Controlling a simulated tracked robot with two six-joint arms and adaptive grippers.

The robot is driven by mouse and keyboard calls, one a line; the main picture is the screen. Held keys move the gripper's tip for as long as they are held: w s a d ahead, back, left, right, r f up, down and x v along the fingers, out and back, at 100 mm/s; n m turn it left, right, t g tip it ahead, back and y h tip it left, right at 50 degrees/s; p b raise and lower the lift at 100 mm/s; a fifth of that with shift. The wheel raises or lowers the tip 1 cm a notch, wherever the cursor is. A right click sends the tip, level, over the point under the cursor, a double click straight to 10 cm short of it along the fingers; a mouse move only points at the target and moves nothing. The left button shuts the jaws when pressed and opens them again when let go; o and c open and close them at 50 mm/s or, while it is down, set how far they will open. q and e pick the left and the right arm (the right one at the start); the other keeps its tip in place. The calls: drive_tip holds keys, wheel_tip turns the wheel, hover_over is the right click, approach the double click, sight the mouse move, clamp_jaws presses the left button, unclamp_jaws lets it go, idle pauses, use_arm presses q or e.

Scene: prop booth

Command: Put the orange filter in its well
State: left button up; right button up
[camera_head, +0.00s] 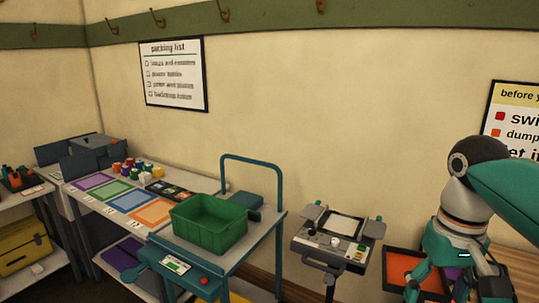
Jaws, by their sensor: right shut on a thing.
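My right gripper (452,284) comes in from the right and points down at the lower right. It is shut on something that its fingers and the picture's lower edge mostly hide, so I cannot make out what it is. Behind and left of its fingers is a flat orange surface (402,268) inside a dark-rimmed tray (388,284). I cannot tell whether this orange surface is the filter or a lining. No well for a filter can be made out clearly. My left gripper is not in view.
A teal cart (262,240) carries a green crate (208,222). A device on a stand (330,240) is between the cart and the tray. The left table has coloured mats, including an orange one (152,212), and several small coloured containers (130,167).

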drive_tip(key=w+a+f, duration=0.2)
drive_tip(key=f, duration=0.8)
drive_tip(key=w+a+f, duration=0.2)
drive_tip(key=a+f, duration=0.1)
drive_tip(key=f, duration=0.8)
drive_tip(key=w+a+f+n, duration=0.1)
drive_tip(key=w+a+f, duration=0.1)
drive_tip(key=f, duration=0.9)
drive_tip(key=shift+w+a+f, duration=0.2)
drive_tip(key=shift+a, duration=0.3)
drive_tip(key=shift+a, duration=0.1)
